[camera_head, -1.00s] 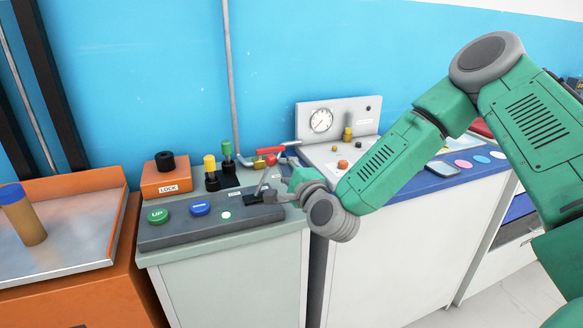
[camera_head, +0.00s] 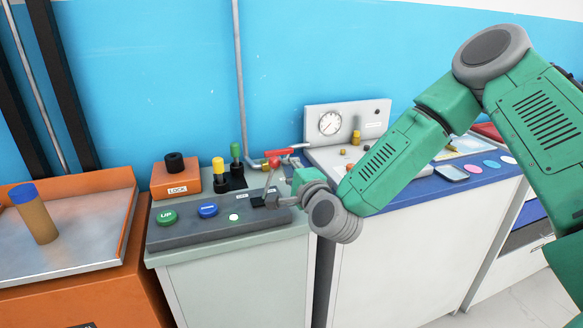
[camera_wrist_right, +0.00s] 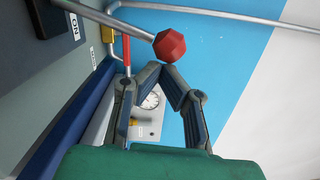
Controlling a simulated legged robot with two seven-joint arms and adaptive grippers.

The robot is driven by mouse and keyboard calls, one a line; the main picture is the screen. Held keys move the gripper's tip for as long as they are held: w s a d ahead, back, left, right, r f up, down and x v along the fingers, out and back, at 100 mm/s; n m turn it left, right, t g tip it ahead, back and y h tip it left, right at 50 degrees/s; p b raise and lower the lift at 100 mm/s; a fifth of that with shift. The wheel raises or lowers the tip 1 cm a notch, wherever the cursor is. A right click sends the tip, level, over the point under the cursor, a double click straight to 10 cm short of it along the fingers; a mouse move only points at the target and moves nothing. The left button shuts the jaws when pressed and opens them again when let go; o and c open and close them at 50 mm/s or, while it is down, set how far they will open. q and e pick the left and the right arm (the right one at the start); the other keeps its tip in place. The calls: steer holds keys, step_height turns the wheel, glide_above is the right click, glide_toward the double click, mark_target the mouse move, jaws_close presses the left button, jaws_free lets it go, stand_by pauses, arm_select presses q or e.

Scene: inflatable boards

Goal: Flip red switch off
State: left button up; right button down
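The red switch is a metal lever with a faceted red knob (camera_wrist_right: 169,43). Its shaft crosses the upper left of the right wrist view beside a panel marked ON. In the head view its red knob (camera_head: 273,162) stands above the right end of the grey console (camera_head: 240,228). My left gripper is out of view.
Yellow and green knobs and a red-handled valve (camera_head: 284,152) stand behind. A gauge panel (camera_head: 346,120) is to the right, an orange-rimmed tray (camera_head: 62,258) to the left.

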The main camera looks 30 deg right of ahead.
steer(key=w+a+r+n+p, duration=0.1)
steer(key=a+n+p, duration=0.1)
steer(key=a+n, duration=0.6)
steer(key=shift+w+r+g, duration=0.3)
steer(key=shift+w+g, duration=0.1)
steer(key=shift+f+n, duration=0.1)
steer(key=shift+n, duration=0.2)
